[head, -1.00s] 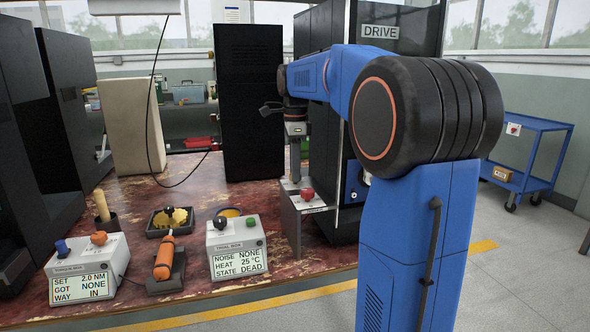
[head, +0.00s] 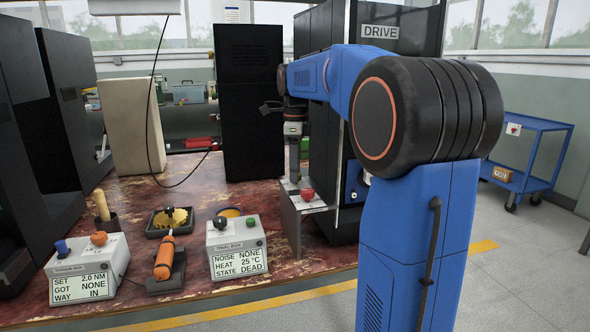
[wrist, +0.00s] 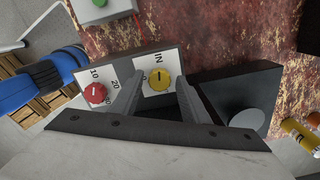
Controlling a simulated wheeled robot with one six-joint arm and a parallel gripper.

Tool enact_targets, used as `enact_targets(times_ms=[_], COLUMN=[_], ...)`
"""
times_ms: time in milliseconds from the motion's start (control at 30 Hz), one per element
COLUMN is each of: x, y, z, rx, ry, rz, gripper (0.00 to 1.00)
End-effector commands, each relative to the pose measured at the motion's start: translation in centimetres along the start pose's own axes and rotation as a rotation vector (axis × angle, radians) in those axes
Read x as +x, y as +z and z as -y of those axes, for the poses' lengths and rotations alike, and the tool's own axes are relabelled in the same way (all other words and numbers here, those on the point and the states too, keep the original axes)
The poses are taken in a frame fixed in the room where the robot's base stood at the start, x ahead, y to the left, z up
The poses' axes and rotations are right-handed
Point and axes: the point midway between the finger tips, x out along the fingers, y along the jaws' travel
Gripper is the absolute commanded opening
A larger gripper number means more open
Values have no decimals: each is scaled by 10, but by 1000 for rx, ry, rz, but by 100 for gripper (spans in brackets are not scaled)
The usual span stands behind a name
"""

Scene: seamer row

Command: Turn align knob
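A grey box (head: 305,208) with knobs stands at the table's right edge, beside the drive cabinet. In the wrist view its sloped face carries a yellow knob (wrist: 159,79) by the word IN and a red knob (wrist: 95,93) by a number scale. The red knob also shows in the head view (head: 308,194); the yellow one is hidden there behind my gripper. I cannot read which is the align knob. My gripper (wrist: 160,90) is open, one finger on each side of the yellow knob. Gaps seem to show between fingers and knob; contact is unclear.
The drive cabinet (head: 338,130) stands close at the right of my gripper. The trial box (head: 236,246) and torque box (head: 88,268) sit on the table, with an orange tool (head: 164,258) between them. A black cable hangs over the table. A blue cart (head: 530,160) stands right.

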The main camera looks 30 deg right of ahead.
Motion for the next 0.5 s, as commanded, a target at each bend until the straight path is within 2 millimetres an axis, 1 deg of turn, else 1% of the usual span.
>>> enact_targets(times_ms=[333,433,500], x=[-1,-8,-16], y=[0,0,0], z=[0,0,0], rx=[0,0,0], ry=[1,0,0], rz=[0,0,0], gripper=[46,46,46])
